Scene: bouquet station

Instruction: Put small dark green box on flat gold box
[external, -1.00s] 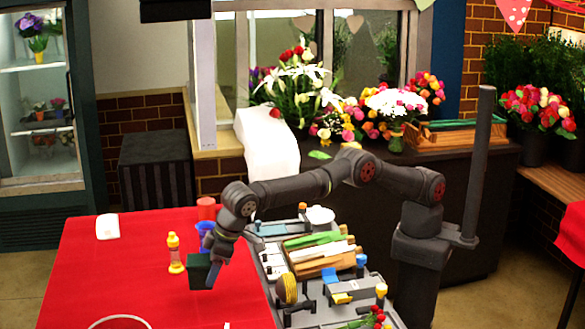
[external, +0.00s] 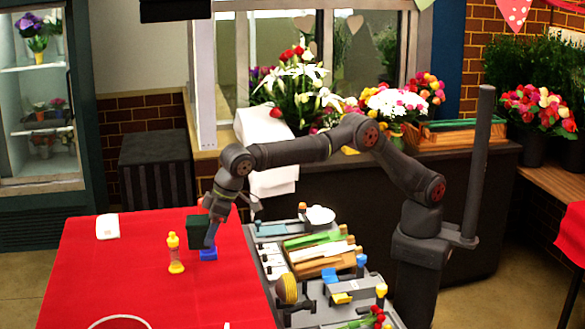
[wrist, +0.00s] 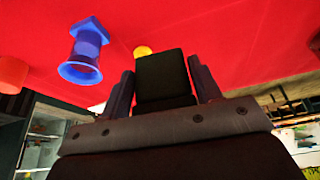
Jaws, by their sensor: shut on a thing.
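My gripper (external: 210,232) is shut on the small dark green box (external: 197,230). In the wrist view the box (wrist: 163,75) sits between the two fingers and looks nearly black. In the external view the box appears above the red-covered table, overlapping the blue vase in the picture. I cannot make out the flat gold box for certain in either view.
A blue vase (wrist: 83,50) and a coral cup (wrist: 12,72) show in the wrist view. A white item (external: 107,227) lies far left. The cluttered tool cart (external: 300,262) is right. The red table's front left is mostly clear.

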